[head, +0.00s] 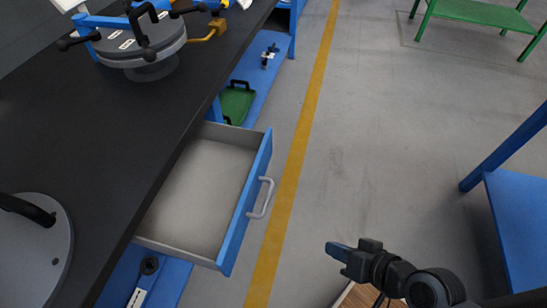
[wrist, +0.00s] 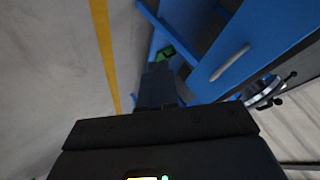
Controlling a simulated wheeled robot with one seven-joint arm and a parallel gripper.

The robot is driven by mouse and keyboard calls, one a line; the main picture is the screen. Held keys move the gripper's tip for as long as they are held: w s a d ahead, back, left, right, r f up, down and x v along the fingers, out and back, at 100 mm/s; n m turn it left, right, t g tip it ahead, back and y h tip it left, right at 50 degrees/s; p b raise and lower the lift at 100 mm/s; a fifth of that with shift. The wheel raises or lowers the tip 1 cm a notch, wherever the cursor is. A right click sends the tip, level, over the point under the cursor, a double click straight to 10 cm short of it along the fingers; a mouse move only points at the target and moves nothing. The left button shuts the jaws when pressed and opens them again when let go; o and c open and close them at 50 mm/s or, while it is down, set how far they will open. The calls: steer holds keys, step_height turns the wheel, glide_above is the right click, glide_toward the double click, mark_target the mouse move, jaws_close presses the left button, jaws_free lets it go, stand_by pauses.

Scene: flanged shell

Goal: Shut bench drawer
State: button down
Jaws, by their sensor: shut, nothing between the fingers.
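The bench drawer (head: 207,180) stands pulled out from under the dark bench top in the head view. It has a blue front with a grey bar handle (head: 261,198) and an empty grey inside. In the wrist view the blue drawer front (wrist: 255,48) and its handle (wrist: 230,62) show at the upper right. My gripper (head: 338,251) is to the right of the drawer in the head view, apart from the handle, and shut with nothing in it. It also shows in the wrist view (wrist: 157,72), pointing away from the camera.
The black bench top (head: 90,130) carries a round grey flanged vessel (head: 140,45) and a grey disc (head: 32,245). A green tray (head: 236,103) lies on the blue lower shelf. A yellow line (head: 297,150) crosses the open floor. A blue table (head: 520,215) stands at the right.

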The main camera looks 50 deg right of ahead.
steer(key=w+d+f+m+t+y+b, duration=0.1)
steer(key=w+d+f+m+y+b, duration=0.25)
steer(key=w+f, duration=0.45)
steer(key=w+d+r+t+y+b, duration=0.3)
steer(key=w+d+r+t+y, duration=0.25)
steer(key=d+r, duration=0.5)
steer(key=shift+n, duration=0.25)
steer(key=x, duration=0.4)
steer(key=f+x, duration=0.1)
steer(key=x, duration=0.8)
steer(key=shift+w+f+p, duration=0.2)
steer(key=shift+w+p, duration=0.05)
steer(key=shift+p, duration=0.05)
steer(key=b, duration=0.7)
glide_toward(205, 153)
steer(key=w+a+r, duration=0.1)
steer(key=w, duration=0.1)
steer(key=w+a+r, duration=0.2)
steer(key=w, duration=0.1)
steer(key=w+a+r, duration=0.1)
steer(key=w+r, duration=0.1)
steer(key=shift+w+a, duration=0.15)
steer(key=shift+w, duration=0.15)
steer(key=shift+w+a+r, duration=0.1)
steer(key=shift+w+a, duration=0.15)
steer(key=shift+w, duration=0.25)
steer(key=shift+w+a+r, duration=0.1)
steer(key=shift+w+r, duration=0.05)
steer(key=shift+r, duration=0.05)
